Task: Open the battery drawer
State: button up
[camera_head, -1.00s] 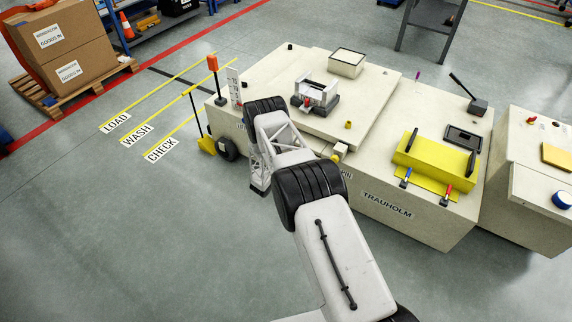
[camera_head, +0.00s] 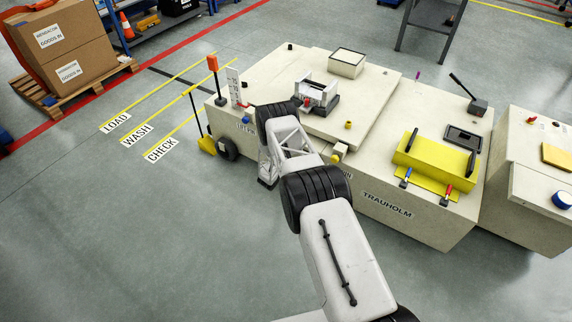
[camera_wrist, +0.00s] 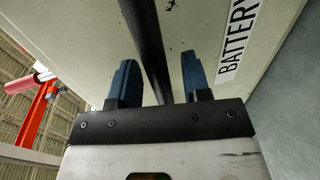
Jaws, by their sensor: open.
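The battery drawer front shows in the wrist view as a cream panel (camera_wrist: 205,25) with a "BATTERY" label (camera_wrist: 237,38). A black bar handle (camera_wrist: 148,35) runs down the view in front of the panel. My gripper (camera_wrist: 159,82) is open, with one blue finger on each side of the bar. Gaps show between the bar and both fingers, so they are not clamped on it. The bar's lower end is hidden behind the gripper body. In the head view, my arm hides most of the drawer area on the cream carrier (camera_head: 390,200). I cannot tell how far the drawer stands out.
A yellow block (camera_head: 435,155) and a black lever (camera_head: 462,86) are on the carrier top. A yellow-bladed tool (camera_head: 207,145) and black wheel (camera_head: 228,149) are left of my arm. In the wrist view, a red post (camera_wrist: 38,115) stands at left. Floor in front is clear.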

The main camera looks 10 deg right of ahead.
grip_shut()
jog(key=shift+s+a, duration=0.1)
jog(key=f+v, duration=0.2)
jog(key=v, duration=1)
jog(key=s+f+v, duration=0.1)
jog(key=f+v, duration=0.2)
jog(key=v, duration=1)
jog(key=shift+a, duration=0.55)
jog(key=shift+s+f, duration=0.1)
jog(key=shift+f, duration=0.05)
grip_release()
jog(key=shift+a, duration=0.15)
jog(key=v, duration=0.7)
jog(key=shift+s, duration=0.3)
